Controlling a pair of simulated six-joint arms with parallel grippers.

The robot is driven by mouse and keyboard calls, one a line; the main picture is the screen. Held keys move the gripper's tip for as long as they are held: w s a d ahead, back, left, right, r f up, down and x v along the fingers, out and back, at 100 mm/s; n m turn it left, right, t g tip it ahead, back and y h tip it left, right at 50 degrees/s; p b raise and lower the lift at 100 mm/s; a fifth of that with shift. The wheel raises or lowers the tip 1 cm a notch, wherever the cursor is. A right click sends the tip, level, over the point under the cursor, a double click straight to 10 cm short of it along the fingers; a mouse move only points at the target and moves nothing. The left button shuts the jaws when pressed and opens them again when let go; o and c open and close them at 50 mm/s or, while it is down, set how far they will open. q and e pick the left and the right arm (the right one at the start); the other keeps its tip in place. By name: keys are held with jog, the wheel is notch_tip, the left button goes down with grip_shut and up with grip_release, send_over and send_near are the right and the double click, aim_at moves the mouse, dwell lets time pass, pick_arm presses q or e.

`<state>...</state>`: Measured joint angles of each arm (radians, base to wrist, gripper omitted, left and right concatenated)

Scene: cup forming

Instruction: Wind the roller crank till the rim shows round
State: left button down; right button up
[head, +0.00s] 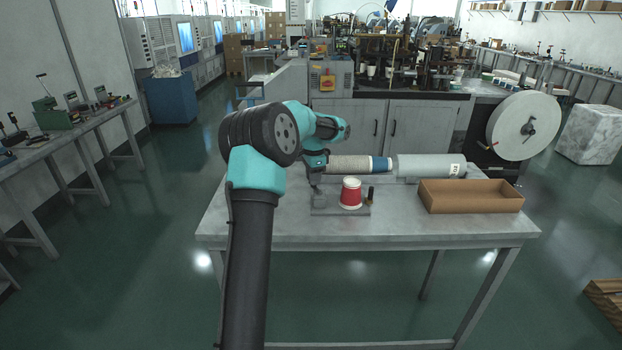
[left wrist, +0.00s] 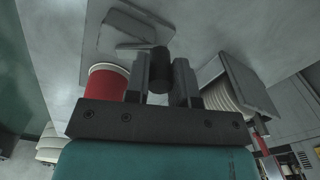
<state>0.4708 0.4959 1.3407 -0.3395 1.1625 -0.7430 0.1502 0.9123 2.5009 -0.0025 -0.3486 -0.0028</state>
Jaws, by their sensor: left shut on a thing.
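The red cup (head: 351,194) with a pale rim stands upright on the forming fixture's grey base plate (head: 340,210). It also shows in the left wrist view (left wrist: 107,84), left of the fingers. My left gripper (head: 315,186) is at the left end of the plate, beside the cup. In the left wrist view its fingers are shut on a dark round crank knob (left wrist: 159,62). The crank arm is mostly hidden in the head view. The rim's exact shape is too small to judge. My right gripper is not in view.
A small dark cylinder (head: 370,193) stands right of the cup. Behind lie a long stack of cups (head: 352,164) and a grey tube (head: 428,165). An open cardboard tray (head: 470,204) sits at the table's right.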

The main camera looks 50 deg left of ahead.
pick_arm(q)
jog(key=m, duration=0.2)
jog(key=w+m, duration=0.1)
jog(key=shift+w+d+m, duration=0.1)
jog(key=shift+d+m, duration=0.1)
jog(key=shift+m, duration=0.2)
jog(key=shift+w+d+m, duration=0.2)
jog(key=shift+w+m, duration=0.05)
jog(key=shift+m, duration=0.55)
jog(key=shift+w+d+m, duration=0.15)
jog(key=shift+w+m, duration=0.05)
jog(key=shift+m, duration=0.6)
jog(key=c, duration=1)
grip_release()
jog(key=shift+o, duration=0.2)
notch_tip(320, 180, up, 17)
jog(key=shift+r, duration=0.2)
